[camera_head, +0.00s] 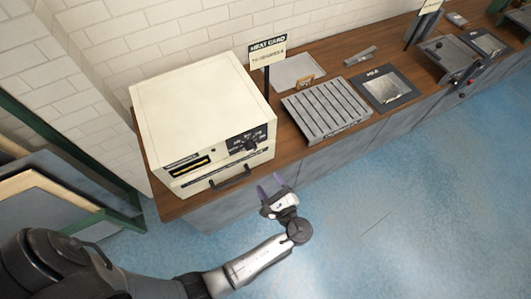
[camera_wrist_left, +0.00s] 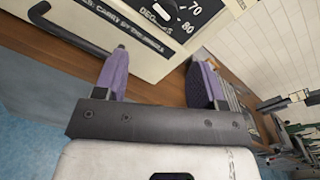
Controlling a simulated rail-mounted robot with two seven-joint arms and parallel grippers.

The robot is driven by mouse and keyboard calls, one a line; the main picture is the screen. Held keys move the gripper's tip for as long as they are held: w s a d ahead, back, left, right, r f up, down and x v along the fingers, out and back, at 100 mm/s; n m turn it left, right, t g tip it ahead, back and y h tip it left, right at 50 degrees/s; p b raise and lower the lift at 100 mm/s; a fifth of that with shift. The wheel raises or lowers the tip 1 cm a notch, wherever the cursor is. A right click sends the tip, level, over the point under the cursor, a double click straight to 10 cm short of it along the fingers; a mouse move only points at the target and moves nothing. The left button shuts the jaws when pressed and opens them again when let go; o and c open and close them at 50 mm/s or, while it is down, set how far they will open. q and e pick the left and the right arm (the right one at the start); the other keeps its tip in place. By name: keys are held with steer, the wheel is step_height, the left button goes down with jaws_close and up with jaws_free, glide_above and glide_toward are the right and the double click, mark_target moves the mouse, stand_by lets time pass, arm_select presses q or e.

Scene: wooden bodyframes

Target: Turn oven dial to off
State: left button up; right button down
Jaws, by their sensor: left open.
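The cream oven (camera_head: 197,110) stands on the left end of the wooden counter. Its black dial (camera_head: 250,145) sits on the dark control panel (camera_head: 262,137) at the front right. In the left wrist view part of the dial (camera_wrist_left: 165,5) shows at the top edge, next to the numbers 70 and 80; its pointer setting cannot be read. My left gripper (camera_head: 270,185) is in front of the oven, below the panel and apart from the dial. Its two purple fingers (camera_wrist_left: 160,75) are spread with nothing between them. My right gripper is in neither view.
The oven's dark handle (camera_head: 231,178) juts out near my left gripper. A ribbed grey rack (camera_head: 326,108) and a framed plate (camera_head: 384,88) lie to the right on the counter (camera_head: 290,143). A sign (camera_head: 267,54) stands behind. The blue floor in front is clear.

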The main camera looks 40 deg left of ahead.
mark_target(253, 149)
arm_select(q)
steer(key=w+a+m, duration=0.2)
steer(key=a, duration=0.2)
steer(key=w+a+m, duration=0.2)
steer(key=a, duration=0.2)
steer(key=w+a+m+p, duration=0.1)
steer(key=w+a+m, duration=0.1)
steer(key=a+m, duration=0.1)
steer(key=shift+w+a+r, duration=0.15)
steer(key=shift+w+a, duration=0.2)
steer(key=shift+a, duration=0.15)
steer(key=shift+c, duration=0.5)
steer(key=shift+c, duration=0.7)
steer(key=c, duration=0.7)
steer(key=shift+n, duration=0.7)
